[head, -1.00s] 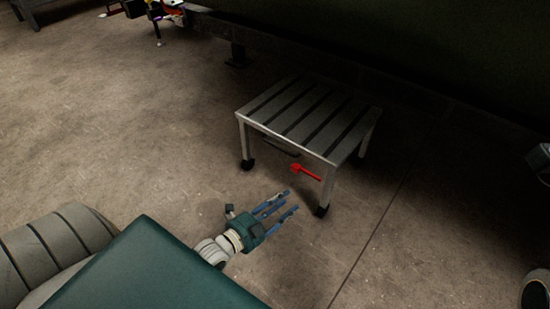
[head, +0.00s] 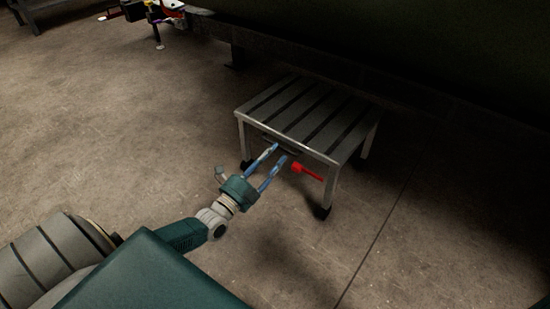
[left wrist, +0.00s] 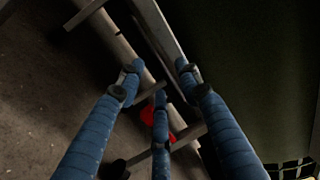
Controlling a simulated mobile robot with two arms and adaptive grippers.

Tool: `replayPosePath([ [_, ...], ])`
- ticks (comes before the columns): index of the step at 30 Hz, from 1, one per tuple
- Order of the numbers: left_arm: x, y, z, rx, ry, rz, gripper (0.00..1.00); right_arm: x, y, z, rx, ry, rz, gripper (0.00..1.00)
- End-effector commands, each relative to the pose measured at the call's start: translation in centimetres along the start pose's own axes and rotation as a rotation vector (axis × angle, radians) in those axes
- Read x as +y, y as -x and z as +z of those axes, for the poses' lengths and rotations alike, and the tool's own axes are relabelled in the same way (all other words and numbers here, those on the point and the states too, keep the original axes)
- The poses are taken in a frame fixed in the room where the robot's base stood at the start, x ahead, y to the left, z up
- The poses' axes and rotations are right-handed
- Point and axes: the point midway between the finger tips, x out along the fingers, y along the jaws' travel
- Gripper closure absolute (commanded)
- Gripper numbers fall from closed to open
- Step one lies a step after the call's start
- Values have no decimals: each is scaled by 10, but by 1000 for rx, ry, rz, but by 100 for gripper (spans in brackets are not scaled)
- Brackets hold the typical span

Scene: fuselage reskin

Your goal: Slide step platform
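The step platform (head: 308,118) stands upright on the floor in the head view, with a grey slatted top, light metal legs and dark feet or casters. A red handle (head: 308,171) sticks out below its front edge; part of the red shows behind my fingers in the left wrist view (left wrist: 148,113). My left gripper (head: 270,157) is open, its blue fingers spread close to the platform's front edge, left of the red handle. A dark bar under the front edge is partly behind the fingertips. I cannot tell whether the fingers touch anything. My right gripper is not in view.
A large dark green body (head: 420,50) on a dark frame rises behind the platform. Bare concrete floor (head: 110,130) is open to the left and in front. A cart or stand with coloured items (head: 160,14) is at the far top left.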

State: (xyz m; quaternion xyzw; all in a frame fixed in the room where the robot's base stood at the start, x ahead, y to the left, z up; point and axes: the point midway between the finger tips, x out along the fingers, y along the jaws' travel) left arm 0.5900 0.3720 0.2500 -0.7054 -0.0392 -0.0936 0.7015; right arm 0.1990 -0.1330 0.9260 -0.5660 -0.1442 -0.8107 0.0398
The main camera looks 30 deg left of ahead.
Motion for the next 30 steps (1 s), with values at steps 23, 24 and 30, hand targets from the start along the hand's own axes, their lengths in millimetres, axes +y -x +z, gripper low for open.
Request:
replayPosePath([
  [23, 0, -16, 0, 1, 1, 1, 100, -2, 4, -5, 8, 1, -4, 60],
  [24, 0, -16, 0, 1, 1, 1, 100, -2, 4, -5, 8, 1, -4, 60],
  [30, -2, -10, 0, 0, 1, 3, 100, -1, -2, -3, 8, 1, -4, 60],
])
